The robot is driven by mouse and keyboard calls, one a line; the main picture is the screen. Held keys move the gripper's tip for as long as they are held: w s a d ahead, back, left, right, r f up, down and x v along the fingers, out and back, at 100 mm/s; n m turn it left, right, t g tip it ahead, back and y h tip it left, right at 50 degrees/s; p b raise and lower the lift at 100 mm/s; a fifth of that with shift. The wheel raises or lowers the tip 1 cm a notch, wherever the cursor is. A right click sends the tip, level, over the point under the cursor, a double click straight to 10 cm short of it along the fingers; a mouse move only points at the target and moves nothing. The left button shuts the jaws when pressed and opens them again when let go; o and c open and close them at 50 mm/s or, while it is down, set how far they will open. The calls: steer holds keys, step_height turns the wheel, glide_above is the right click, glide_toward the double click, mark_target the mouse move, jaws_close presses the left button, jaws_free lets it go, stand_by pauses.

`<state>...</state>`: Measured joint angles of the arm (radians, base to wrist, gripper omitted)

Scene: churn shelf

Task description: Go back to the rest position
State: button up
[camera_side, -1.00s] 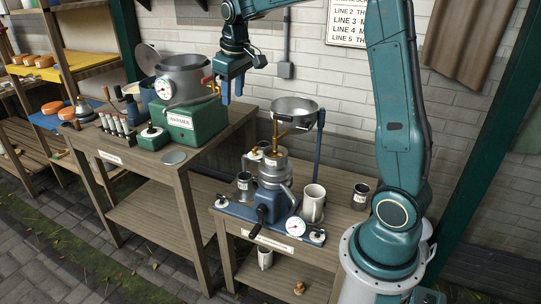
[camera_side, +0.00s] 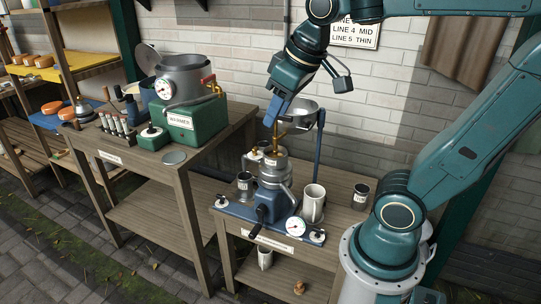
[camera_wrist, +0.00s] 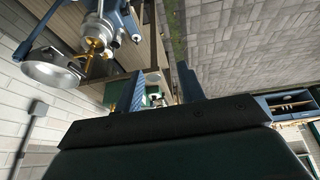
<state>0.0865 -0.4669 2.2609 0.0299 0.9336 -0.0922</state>
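My gripper (camera_side: 275,110) is in the air above the lower bench, just left of the metal bowl (camera_side: 300,112), with its blue fingers pointing down. In the wrist view, the two fingers of my gripper (camera_wrist: 163,88) stand apart with nothing held between them. My arm reaches in from the right, over the lower bench.
Below my gripper is a metal separator (camera_side: 274,172) with brass spouts. On the left, a green warmer (camera_side: 196,122) carries a metal pot. A brick wall is behind.

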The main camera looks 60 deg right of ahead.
steer(key=s+a+f, duration=0.2)
steer(key=s+f, duration=0.1)
steer(key=s, duration=0.4)
steer(key=shift+s+a+t+y, duration=0.15)
steer(key=shift+a+t+y, duration=0.15)
steer(key=shift+a+t, duration=0.1)
